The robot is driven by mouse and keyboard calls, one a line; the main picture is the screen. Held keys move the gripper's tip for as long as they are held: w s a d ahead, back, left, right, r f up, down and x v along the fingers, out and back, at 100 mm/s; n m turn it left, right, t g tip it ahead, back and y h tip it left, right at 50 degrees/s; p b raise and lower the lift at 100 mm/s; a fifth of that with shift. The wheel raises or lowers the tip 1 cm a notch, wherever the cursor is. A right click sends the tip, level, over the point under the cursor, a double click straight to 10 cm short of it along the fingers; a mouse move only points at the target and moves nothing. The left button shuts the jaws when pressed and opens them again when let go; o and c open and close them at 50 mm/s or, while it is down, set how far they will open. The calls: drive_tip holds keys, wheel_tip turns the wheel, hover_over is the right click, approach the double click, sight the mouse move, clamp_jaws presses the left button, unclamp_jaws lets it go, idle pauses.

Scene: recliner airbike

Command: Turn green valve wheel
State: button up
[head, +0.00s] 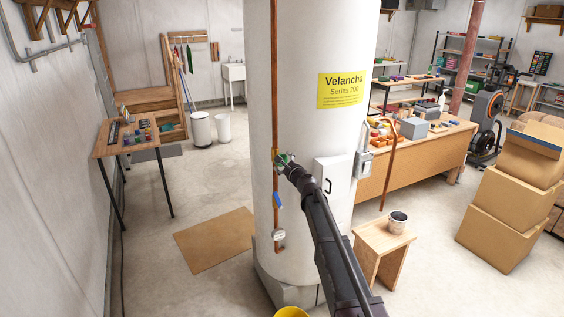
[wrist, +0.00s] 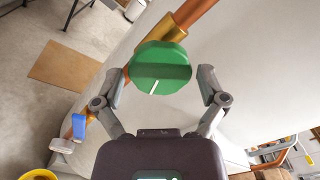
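The green valve wheel (wrist: 162,66) sits on a copper pipe with a brass fitting (wrist: 160,32) in the wrist view. A white line marks its lower face. In the head view the green wheel (head: 283,158) is small and partly hidden by my gripper (head: 289,164), on the pipe running up the white tank (head: 300,110). In the wrist view my gripper (wrist: 163,80) is open, with one finger on each side of the wheel. The left finger is very close to the wheel's edge; I cannot tell if it touches. A small gap shows at the right finger.
Lower on the pipe are a blue lever (head: 278,200) and a round gauge (head: 279,234). A white box (head: 330,178) is on the tank to the right.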

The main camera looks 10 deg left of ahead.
drive_tip(key=shift+s, duration=0.15)
drive_tip(key=shift+v, duration=2.4)
drive_tip(key=m, duration=0.5)
drive_tip(key=s+d+m, duration=0.1)
drive_tip(key=m, duration=0.4)
drive_tip(key=s+m, duration=0.1)
drive_tip(key=m, duration=0.4)
drive_tip(key=shift+s+d+m, duration=0.2)
drive_tip(key=shift+d+m, duration=0.1)
drive_tip(key=shift+d, duration=0.1)
drive_tip(key=shift+w+a, duration=0.1)
drive_tip(key=shift+w, duration=0.05)
drive_tip(key=x, duration=0.7)
drive_tip(key=shift+w+a, duration=0.2)
drive_tip(key=shift+w, duration=0.1)
